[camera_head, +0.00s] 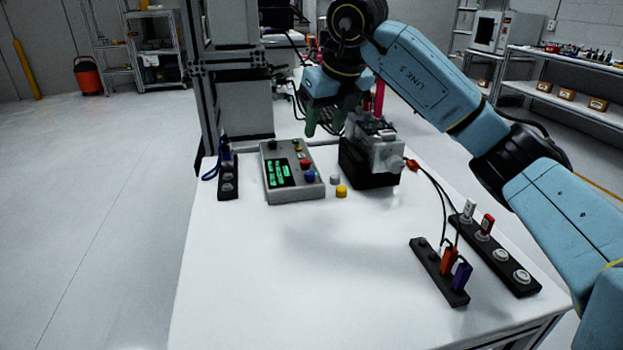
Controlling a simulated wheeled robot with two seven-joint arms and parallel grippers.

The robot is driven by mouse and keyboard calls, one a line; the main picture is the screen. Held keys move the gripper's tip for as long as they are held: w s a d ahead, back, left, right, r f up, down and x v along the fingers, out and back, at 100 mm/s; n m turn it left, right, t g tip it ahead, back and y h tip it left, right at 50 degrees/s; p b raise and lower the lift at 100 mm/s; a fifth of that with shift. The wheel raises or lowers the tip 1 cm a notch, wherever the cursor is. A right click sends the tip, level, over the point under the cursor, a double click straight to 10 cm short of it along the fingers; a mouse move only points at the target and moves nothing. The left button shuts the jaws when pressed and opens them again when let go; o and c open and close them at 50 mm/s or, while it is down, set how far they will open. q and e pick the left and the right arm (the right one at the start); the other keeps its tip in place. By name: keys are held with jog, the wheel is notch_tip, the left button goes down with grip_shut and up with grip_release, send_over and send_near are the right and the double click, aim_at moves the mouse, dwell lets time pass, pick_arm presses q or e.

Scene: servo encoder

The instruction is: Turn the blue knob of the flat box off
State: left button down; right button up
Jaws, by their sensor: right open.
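The flat grey box (285,194) lies on the white table at the back left, with a lit green display on its left side. Its blue knob (310,176) is on the right side of the top face, just below a red knob (306,163). The knob's pointer direction is too small to read. My right gripper (324,126) is open, with green fingers pointing down. It is above and behind the box's right rear side, apart from the blue knob, with nothing visible between the fingers. My left gripper is not in view.
A grey and black device (370,165) stands right of the box, close to my right gripper. Small grey and yellow caps (341,191) lie between them. A black strip (228,180) sits at left; two more (440,272) with plugs and cables sit front right. The table's front middle is clear.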

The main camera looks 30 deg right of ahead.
aim_at(310, 172)
jog(key=b+x, duration=0.3)
jog(key=x, duration=0.9)
jog(key=shift+f, duration=0.1)
jog(key=shift+w+f, duration=0.15)
jog(key=shift+f, duration=0.3)
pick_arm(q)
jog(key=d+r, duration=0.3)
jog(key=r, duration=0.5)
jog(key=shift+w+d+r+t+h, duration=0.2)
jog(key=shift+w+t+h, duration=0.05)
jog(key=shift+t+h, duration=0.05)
pick_arm(e)
grip_shut()
